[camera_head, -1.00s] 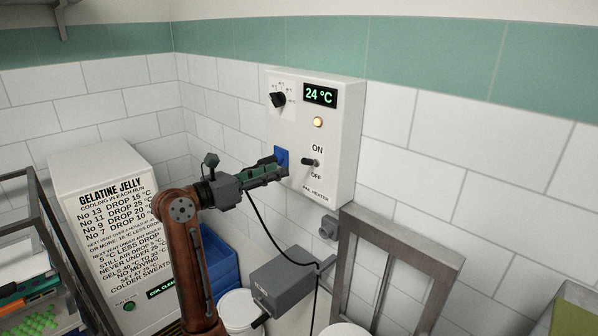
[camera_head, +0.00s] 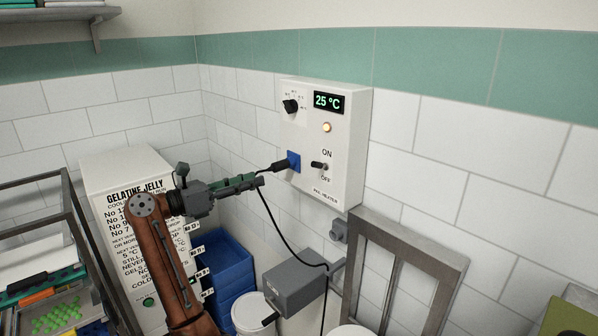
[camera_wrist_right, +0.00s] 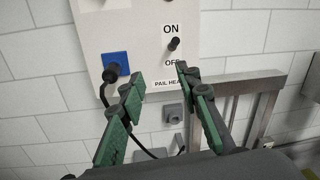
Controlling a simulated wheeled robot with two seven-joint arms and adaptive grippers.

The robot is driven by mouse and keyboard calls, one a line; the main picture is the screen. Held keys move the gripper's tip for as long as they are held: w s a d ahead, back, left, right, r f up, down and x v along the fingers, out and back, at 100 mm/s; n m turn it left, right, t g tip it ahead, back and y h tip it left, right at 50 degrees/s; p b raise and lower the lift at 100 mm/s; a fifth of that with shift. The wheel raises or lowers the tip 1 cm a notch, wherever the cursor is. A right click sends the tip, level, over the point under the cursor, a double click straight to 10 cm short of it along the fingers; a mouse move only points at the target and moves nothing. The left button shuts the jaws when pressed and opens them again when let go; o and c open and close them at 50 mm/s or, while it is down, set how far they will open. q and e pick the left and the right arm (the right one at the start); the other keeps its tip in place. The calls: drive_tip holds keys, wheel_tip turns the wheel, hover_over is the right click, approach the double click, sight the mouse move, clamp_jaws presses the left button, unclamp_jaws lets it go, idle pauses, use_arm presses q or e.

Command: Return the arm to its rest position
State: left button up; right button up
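My right gripper (camera_head: 260,181) is left of the white pail heater box (camera_head: 345,150), apart from it. In the right wrist view its green-padded fingers (camera_wrist_right: 158,80) are spread open with nothing between them. A black plug (camera_head: 280,165) sits at the blue socket (camera_head: 294,161) on the box, free of the fingers, with its cable hanging down. The plug also shows in the right wrist view (camera_wrist_right: 111,73). The display (camera_head: 328,102) reads 25 °C and the amber lamp (camera_head: 326,128) glows. My left gripper is not in view.
A white gelatine jelly cabinet (camera_head: 128,172) stands behind my right arm. Blue bins (camera_head: 226,262), a white pail (camera_head: 250,312) and a grey box (camera_head: 300,285) lie below. A metal frame (camera_head: 405,240) leans at the wall. A rack (camera_head: 75,200) stands left.

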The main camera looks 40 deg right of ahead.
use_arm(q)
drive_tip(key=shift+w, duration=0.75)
use_arm(e)
drive_tip(key=s+d, duration=0.2)
drive_tip(key=d, duration=1)
drive_tip(key=shift+r, duration=0.15)
